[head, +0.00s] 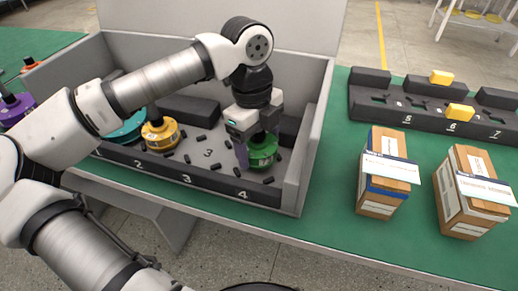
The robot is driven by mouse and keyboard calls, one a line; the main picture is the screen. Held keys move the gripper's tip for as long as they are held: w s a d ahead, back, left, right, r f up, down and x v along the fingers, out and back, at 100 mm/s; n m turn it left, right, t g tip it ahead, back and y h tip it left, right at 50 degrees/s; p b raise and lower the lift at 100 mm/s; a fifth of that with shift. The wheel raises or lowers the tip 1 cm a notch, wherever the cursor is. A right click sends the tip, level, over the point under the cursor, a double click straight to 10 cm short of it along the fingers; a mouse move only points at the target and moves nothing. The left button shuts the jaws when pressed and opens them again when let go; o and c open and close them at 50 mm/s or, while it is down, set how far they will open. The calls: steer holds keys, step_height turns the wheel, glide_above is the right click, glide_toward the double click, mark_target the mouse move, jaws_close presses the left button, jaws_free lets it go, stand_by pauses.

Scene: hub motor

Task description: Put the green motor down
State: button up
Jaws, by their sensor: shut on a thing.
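The green motor (262,150) is a round green hub near the spot numbered 4, toward the right end of the grey bin (290,197). My gripper (256,138) points down over it and is shut on its upper part. The motor is upright or nearly so. Whether its underside touches the bin floor cannot be told from this view. The gripper hides the motor's top.
A yellow motor (160,132) and a teal motor (124,130) stand to the left in the bin, among small black blocks. A purple motor (14,106) is at far left. Two cardboard boxes (382,185) and a black numbered rack (420,112) are on the right.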

steer(key=shift+f, duration=1)
steer(key=shift+f, duration=0.2)
steer(key=o, duration=1.5)
steer(key=r, duration=0.8)
steer(key=w+a+r, duration=0.1)
steer(key=r, duration=0.3)
steer(key=shift+r, duration=0.15)
